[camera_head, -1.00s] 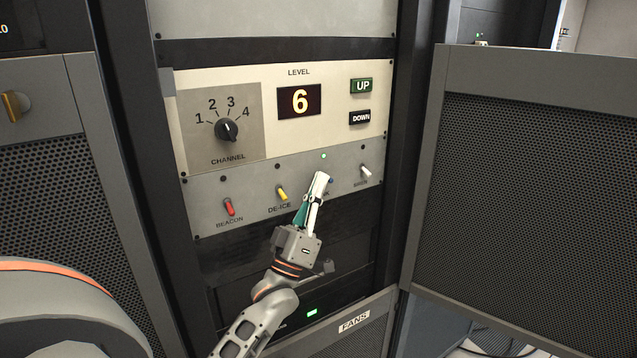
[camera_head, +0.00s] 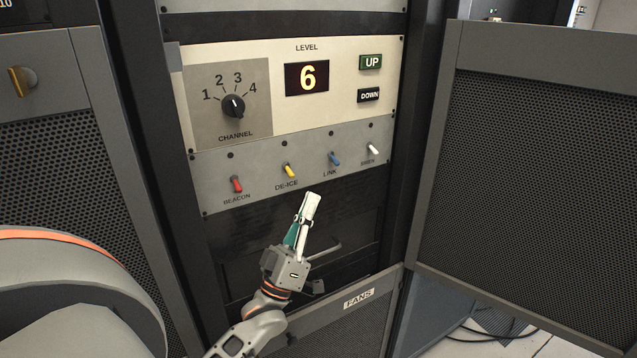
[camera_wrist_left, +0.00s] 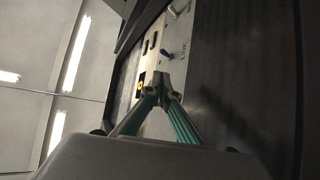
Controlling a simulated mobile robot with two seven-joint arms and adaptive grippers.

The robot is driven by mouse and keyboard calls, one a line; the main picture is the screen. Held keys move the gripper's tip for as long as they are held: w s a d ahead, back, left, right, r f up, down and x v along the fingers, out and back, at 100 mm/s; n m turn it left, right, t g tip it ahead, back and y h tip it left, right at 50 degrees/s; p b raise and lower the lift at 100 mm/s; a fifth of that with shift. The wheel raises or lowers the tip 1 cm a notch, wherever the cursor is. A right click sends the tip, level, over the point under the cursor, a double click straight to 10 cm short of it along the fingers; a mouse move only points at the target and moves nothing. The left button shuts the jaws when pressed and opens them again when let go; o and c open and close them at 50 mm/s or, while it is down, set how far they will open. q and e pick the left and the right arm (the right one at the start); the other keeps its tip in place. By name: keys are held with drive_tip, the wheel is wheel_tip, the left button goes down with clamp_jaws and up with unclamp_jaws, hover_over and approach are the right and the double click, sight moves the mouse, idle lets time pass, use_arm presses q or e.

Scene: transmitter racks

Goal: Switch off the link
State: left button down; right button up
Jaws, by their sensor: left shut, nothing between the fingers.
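The blue LINK switch (camera_head: 334,159) is on the grey switch strip, between the yellow DE-ICE switch (camera_head: 289,171) and the white SIREN switch (camera_head: 373,149). Its lever points up and to the left in the head view. The small lamp (camera_head: 331,132) above it is dark. My left gripper (camera_head: 311,197) is shut and empty, below the strip and apart from the LINK switch. In the left wrist view the shut fingertips (camera_wrist_left: 160,93) are in front of the panel, seen at a steep slant. My right gripper is not in view.
The red BEACON switch (camera_head: 237,184) is at the strip's left end. A mesh door (camera_head: 530,180) stands at the right.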

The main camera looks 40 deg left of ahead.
use_arm(q)
drive_tip(key=shift+v, duration=1.25)
